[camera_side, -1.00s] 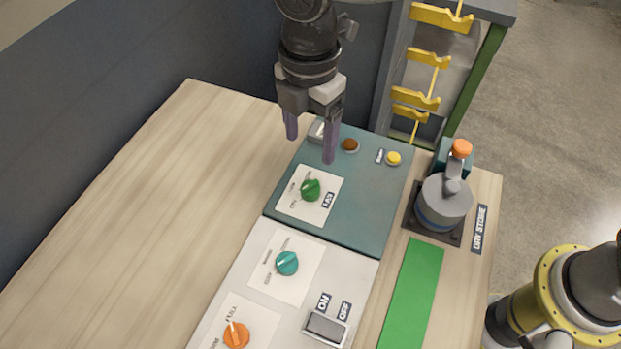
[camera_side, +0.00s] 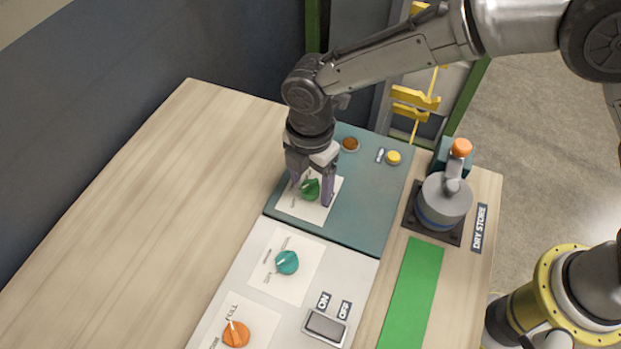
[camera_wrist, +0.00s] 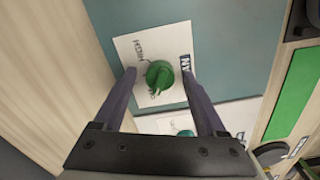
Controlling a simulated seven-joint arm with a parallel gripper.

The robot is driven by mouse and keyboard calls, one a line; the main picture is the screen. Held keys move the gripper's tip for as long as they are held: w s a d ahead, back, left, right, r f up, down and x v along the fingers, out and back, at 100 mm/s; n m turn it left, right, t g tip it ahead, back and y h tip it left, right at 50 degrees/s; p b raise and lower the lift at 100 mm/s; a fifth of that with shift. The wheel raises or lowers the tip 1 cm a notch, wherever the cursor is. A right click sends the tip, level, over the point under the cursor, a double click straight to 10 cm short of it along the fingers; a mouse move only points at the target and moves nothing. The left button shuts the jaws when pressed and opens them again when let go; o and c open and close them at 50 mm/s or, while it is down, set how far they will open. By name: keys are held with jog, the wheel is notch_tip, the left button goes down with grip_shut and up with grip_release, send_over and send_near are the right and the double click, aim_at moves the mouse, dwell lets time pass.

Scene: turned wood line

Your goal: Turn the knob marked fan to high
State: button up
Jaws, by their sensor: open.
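The green knob (camera_side: 310,189) sits on a white label plate (camera_side: 313,213) on the teal panel. In the wrist view the green knob (camera_wrist: 159,75) has a small dark tag beside it, which reads as FAN upside down. Small lettering on the plate, seemingly including HIGH, is partly blurred. My gripper (camera_side: 312,191) is open and pointing down, with one finger on each side of the knob. In the wrist view my gripper (camera_wrist: 159,74) shows gaps between fingers and knob.
A turquoise knob (camera_side: 287,262), an orange knob (camera_side: 236,334) and a rocker switch (camera_side: 324,327) are on the white panel. A brown button (camera_side: 350,143) and yellow button (camera_side: 393,157) are behind. A grey lever device (camera_side: 443,202) stands right. Bare wood lies left.

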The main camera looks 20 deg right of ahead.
grip_shut()
jog(key=shift+m, duration=0.3)
jog(key=m, duration=1.1)
jog(key=shift+m, duration=0.4)
jog(key=m, duration=1.1)
jog(key=shift+r+m, duration=0.1)
jog(key=shift+m, duration=0.2)
